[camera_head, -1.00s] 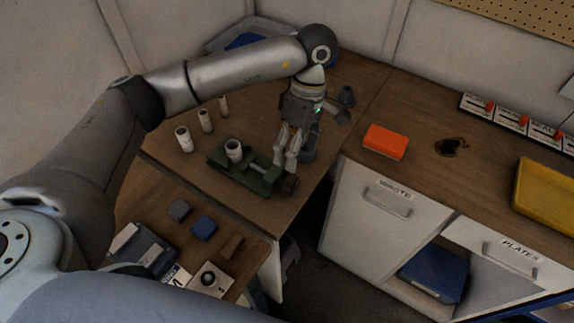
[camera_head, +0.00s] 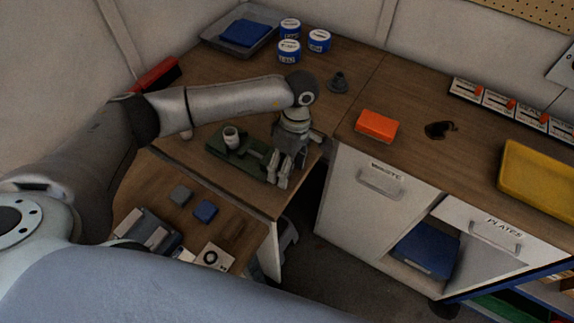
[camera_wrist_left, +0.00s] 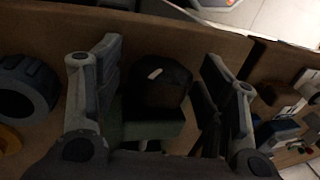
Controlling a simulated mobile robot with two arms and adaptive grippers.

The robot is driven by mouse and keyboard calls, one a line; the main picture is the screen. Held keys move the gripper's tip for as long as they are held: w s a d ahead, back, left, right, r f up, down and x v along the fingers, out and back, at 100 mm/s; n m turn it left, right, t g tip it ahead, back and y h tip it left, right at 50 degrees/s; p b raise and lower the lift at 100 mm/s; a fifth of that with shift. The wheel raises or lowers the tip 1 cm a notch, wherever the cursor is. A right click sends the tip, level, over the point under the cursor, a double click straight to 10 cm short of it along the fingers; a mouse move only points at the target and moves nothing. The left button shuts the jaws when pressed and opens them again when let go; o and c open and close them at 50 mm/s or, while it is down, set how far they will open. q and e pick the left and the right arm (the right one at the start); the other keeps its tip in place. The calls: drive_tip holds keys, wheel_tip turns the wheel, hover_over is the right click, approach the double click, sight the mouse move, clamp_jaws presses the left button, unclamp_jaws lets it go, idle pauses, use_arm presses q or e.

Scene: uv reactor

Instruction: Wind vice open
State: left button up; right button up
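The green vice (camera_head: 217,149) sits on the wooden bench near its front edge, with a white cylinder (camera_head: 231,136) upright at its jaws. My left gripper (camera_head: 278,182) is at the vice's right end, pointing down and hiding the handle in the head view. In the left wrist view, a dark round knob (camera_wrist_left: 160,88) with a white mark lies between the two spread fingers of my left gripper (camera_wrist_left: 162,62). Gaps show on both sides of the knob. The vice's green body (camera_wrist_left: 150,131) is just below it. My right gripper is not in view.
Blue-and-white tubs (camera_head: 289,50) and a grey tray (camera_head: 213,42) stand at the back. Small blocks (camera_head: 205,211) lie on the nearer bench.

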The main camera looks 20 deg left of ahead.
use_arm(q)
drive_tip(key=c, duration=0.8)
drive_tip(key=shift+f+t+b, duration=0.15)
drive_tip(key=shift+t+b, duration=0.25)
drive_tip(key=shift+b, duration=0.35)
drive_tip(key=t+b, duration=0.2)
drive_tip(key=b, duration=0.3)
drive_tip(key=shift+f+t+h, duration=0.1)
drive_tip(key=shift+t+h, duration=0.2)
drive_tip(key=shift+t, duration=0.1)
drive_tip(key=shift+s+r+t+b, duration=0.1)
drive_tip(key=shift+r+t+b, duration=0.2)
drive_tip(key=shift+b, duration=0.25)
drive_tip(key=o, duration=1)
